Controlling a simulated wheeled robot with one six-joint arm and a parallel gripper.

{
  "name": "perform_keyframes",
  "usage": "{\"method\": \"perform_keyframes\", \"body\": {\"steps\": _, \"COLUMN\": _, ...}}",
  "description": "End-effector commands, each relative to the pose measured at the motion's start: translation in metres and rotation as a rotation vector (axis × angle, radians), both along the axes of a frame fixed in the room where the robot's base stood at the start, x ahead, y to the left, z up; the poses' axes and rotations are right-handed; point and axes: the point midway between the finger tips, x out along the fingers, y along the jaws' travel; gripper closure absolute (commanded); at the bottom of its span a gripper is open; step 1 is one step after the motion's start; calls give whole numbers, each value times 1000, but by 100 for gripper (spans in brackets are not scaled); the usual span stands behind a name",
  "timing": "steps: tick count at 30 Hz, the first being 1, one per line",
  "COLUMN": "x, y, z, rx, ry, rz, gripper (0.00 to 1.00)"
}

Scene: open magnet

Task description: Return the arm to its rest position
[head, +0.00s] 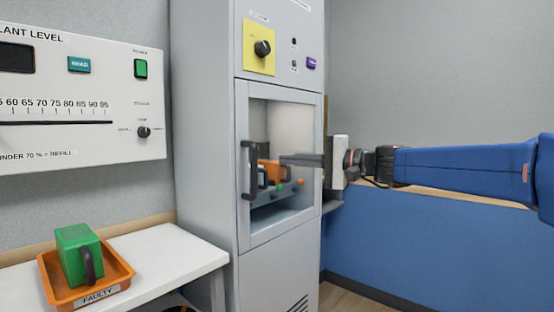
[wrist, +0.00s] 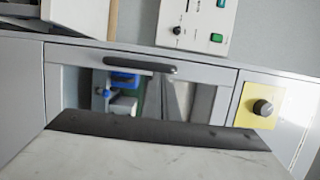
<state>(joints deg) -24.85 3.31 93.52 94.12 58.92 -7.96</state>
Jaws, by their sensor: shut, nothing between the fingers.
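My blue arm reaches in from the right in the head view. My gripper (head: 284,159) is shut and empty, its dark fingers pointing left across the window of the cabinet door (head: 243,215). I cannot tell how far the fingers are from the glass. The door looks shut, with a dark handle (head: 249,155) on its left side; the handle also shows in the wrist view (wrist: 125,60). A large pale block with a dark edge, likely part of my gripper, fills the bottom of the wrist view and hides what lies below.
Orange and dark parts (head: 268,172) show behind the window. Above is a yellow plate with a black knob (head: 262,48). At left, a green block (head: 78,252) with a dark handle sits in an orange tray (head: 106,290) labelled FAULTY, on a white table (head: 165,250). A gauge panel (head: 105,75) hangs above.

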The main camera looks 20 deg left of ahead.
Motion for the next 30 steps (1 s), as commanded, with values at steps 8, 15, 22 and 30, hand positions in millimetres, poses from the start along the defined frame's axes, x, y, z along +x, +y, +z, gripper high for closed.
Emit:
{"method": "perform_keyframes", "body": {"steps": 8, "x": -9, "y": -47, "z": 1, "rx": 0, "ry": -2, "rz": -3, "gripper": 100}}
{"method": "perform_keyframes", "body": {"steps": 15, "x": -14, "y": -64, "z": -2, "rx": -10, "ry": -4, "rz": -3, "gripper": 100}}
{"method": "perform_keyframes", "body": {"steps": 22, "x": -51, "y": -107, "z": -46, "rx": -188, "ry": -41, "rz": -37, "gripper": 100}}
{"method": "perform_keyframes", "body": {"steps": 30, "x": -118, "y": -197, "z": -143, "rx": -541, "ry": -103, "rz": -106, "gripper": 100}}
